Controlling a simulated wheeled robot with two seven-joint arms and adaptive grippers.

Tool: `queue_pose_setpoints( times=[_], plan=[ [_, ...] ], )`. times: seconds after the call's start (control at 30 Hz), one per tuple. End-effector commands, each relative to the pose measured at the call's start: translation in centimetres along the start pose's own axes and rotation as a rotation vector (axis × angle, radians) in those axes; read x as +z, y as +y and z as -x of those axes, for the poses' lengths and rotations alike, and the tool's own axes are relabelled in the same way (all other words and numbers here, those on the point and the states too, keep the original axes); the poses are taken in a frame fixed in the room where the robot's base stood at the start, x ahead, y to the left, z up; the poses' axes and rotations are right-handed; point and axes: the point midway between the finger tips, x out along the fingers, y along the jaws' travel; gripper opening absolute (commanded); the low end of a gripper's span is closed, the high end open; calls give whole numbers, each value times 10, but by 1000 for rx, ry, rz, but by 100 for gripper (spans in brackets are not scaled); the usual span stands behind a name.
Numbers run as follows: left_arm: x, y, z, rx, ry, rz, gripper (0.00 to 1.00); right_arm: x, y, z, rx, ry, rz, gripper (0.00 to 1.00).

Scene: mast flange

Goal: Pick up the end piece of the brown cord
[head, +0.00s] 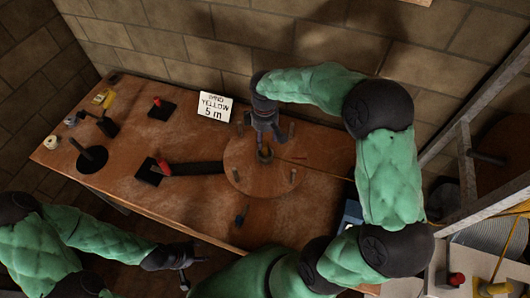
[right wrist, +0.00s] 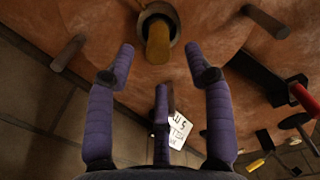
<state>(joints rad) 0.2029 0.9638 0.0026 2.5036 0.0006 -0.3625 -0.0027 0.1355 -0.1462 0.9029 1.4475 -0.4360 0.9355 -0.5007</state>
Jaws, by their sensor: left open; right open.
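A thin yellow-brown cord (head: 315,166) runs right from the middle of a round wooden disc (head: 240,177). In the right wrist view, a thick yellow-brown end piece (right wrist: 158,42) sticks out of a ring (right wrist: 157,16) in the disc's middle. My right gripper (head: 265,142) is open over the disc's middle; in the wrist view its dark fingers (right wrist: 160,75) spread just short of the end piece, with nothing visible between them. I cannot tell of any touch. My left gripper (head: 187,275) is open and empty off the table's front edge.
Pegs stand around the disc, one at its right (head: 293,175). A dark bar with a red handle (head: 165,167) lies to its left. A sign (head: 215,106) reads "YELLOW 5 m" on its lower lines. A metal frame (head: 465,165) stands at the right.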

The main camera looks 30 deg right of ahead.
Motion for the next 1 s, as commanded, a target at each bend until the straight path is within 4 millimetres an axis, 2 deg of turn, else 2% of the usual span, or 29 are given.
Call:
queue_pose_setpoints(
  times=[0.17,0.5,0.73,0.77,0.93,1.0],
  plan=[
    [0,0,-1,0,0,0,55,0,0,-9,-1,-1,0,53],
    [-1,-3,-8,0,1,0,55,0,2,-52,-2,-1,0,53],
    [-1,-3,-8,0,1,0,55,0,2,-53,0,0,0,53],
    [-1,-3,-8,0,1,0,55,0,2,-53,0,0,0,50],
    [-1,-3,-8,0,1,0,55,0,2,-53,0,0,0,2],
    [-1,-3,-8,0,1,0,55,0,2,-53,0,0,0,0]
  ],
)
